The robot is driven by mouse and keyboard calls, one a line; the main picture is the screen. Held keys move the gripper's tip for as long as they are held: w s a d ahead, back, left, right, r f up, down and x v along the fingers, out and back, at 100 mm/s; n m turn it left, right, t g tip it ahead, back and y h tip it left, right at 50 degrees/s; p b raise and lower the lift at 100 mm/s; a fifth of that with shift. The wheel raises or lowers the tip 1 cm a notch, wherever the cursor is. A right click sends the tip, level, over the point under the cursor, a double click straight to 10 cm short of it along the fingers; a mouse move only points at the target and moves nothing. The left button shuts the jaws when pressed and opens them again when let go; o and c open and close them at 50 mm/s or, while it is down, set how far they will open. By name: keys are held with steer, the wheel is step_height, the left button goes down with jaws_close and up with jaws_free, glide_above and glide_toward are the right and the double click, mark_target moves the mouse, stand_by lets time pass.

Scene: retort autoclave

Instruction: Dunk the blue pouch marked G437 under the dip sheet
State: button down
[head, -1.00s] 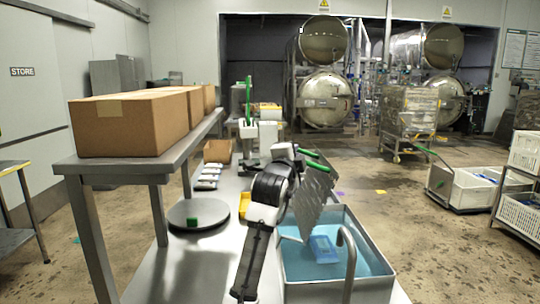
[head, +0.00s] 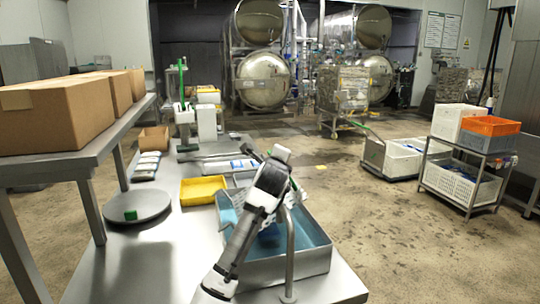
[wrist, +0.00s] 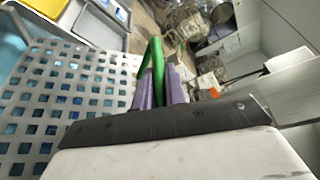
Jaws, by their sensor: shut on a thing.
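The steel tank (head: 305,266) of blue water (head: 312,236) stands at the front right of the bench. My gripper (wrist: 163,88) is shut on the green handle (wrist: 154,58) of the perforated dip sheet (wrist: 113,62). In the wrist view the sheet spreads to the left, with blue showing through its holes. In the head view my arm covers most of the sheet and my fingers. A darker blue patch (head: 270,236) shows in the water beside my arm. It may be the blue pouch, but no marking can be read.
A yellow tray (head: 203,190) lies just behind the tank. A curved steel pipe (head: 290,245) rises at the tank's front. A round plate with a green block (head: 130,215) is at left, near the shelf of cardboard boxes (head: 60,112). A rack of crates (head: 465,175) stands at right.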

steer(key=shift+d+f, duration=0.1)
stand_by(0.3)
steer(key=c, duration=1.5)
jaws_free()
steer(key=shift+o, duration=0.2)
steer(key=s+a+r+b, duration=0.1)
steer(key=s+r+b, duration=0.1)
steer(key=s, duration=1.1)
steer(key=shift+s+r+b, duration=0.15)
steer(key=shift+s+b, duration=0.15)
steer(key=shift+b, duration=0.45)
